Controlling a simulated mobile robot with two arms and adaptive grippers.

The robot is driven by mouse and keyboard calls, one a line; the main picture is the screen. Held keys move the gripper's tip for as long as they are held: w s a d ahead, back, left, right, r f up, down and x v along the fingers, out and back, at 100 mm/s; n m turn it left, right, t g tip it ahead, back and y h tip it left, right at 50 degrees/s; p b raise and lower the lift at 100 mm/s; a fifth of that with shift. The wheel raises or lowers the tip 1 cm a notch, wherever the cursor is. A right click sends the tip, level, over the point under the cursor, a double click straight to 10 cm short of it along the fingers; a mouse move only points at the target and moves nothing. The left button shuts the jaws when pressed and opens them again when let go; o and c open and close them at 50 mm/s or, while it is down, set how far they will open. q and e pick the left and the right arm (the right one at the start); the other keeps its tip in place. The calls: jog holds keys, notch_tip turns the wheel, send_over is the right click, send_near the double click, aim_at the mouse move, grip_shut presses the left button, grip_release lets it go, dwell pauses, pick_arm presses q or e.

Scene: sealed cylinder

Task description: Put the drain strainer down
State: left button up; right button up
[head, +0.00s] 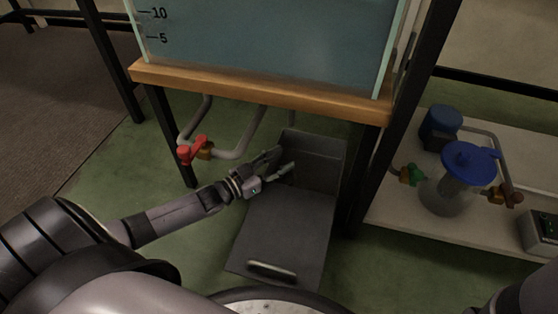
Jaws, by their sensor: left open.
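My left gripper (284,160) is open over the back part of a dark grey open box (282,232), which stands on the floor below the tank. I see nothing between its fingers. I cannot make out a loose drain strainer near it. The inside of the box at the back is dark and partly hidden behind the fingers. A clear bowl with a blue lid (468,163) stands on the white shelf at the right; I cannot tell whether it is a strainer. My right gripper is out of view.
A water tank (265,40) stands on a wooden board (255,92) with black legs. A pipe with a red valve (191,150) hangs below it. A white shelf (400,215) holds a blue pump-like part (440,122) and pipes. Green floor is free left of the box.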

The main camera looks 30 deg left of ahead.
pick_arm(q)
jog(key=shift+s+f, duration=0.1)
jog(key=shift+f, duration=0.15)
jog(key=shift+r, duration=0.2)
jog(key=r+p+v, duration=0.1)
jog(key=p+v, duration=0.5)
jog(key=v, duration=0.5)
jog(key=shift+s+a+p, duration=0.15)
jog(key=shift+s+p, duration=0.2)
jog(key=shift+s, duration=0.05)
